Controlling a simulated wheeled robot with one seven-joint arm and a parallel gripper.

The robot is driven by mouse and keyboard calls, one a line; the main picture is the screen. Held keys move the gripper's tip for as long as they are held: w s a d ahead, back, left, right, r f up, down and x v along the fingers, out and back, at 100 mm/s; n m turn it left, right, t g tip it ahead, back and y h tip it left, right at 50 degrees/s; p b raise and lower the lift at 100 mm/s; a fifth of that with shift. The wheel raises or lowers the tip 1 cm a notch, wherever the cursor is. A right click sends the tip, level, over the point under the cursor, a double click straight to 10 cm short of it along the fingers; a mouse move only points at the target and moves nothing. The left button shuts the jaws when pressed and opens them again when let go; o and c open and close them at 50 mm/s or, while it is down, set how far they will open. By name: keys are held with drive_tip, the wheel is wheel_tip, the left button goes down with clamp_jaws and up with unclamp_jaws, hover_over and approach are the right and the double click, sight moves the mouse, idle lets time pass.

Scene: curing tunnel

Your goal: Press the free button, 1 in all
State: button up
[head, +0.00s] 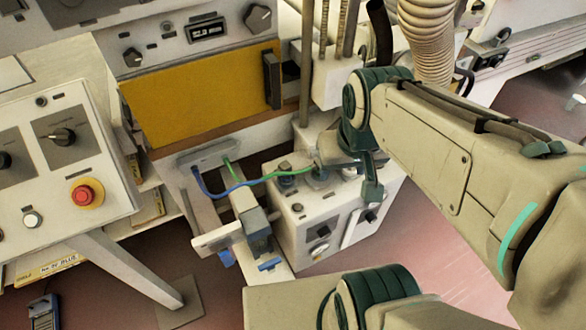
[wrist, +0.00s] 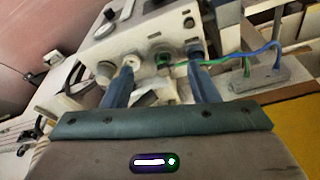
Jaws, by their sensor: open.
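A white box (head: 310,215) stands at the middle of the head view, with several round fittings on its top. In the wrist view the box (wrist: 115,45) lies ahead, with a pale round fitting (wrist: 131,62) close to the left finger and a green-ringed fitting (wrist: 163,59) between the fingers. I cannot tell which of these is the free button. My gripper (wrist: 160,70) is open and empty, its two blue fingers pointing at this face. In the head view my gripper (head: 347,167) is over the right of the box top; its tips are partly hidden. Contact cannot be judged.
A blue cable (head: 242,185) and a green cable (head: 232,172) run from a grey bracket to the box top, close to my gripper. A panel with a red mushroom button (head: 83,195) and a white button (head: 32,219) stands at left. A yellow panel (head: 200,95) is behind.

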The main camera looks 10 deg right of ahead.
clamp_jaws()
idle(1.5)
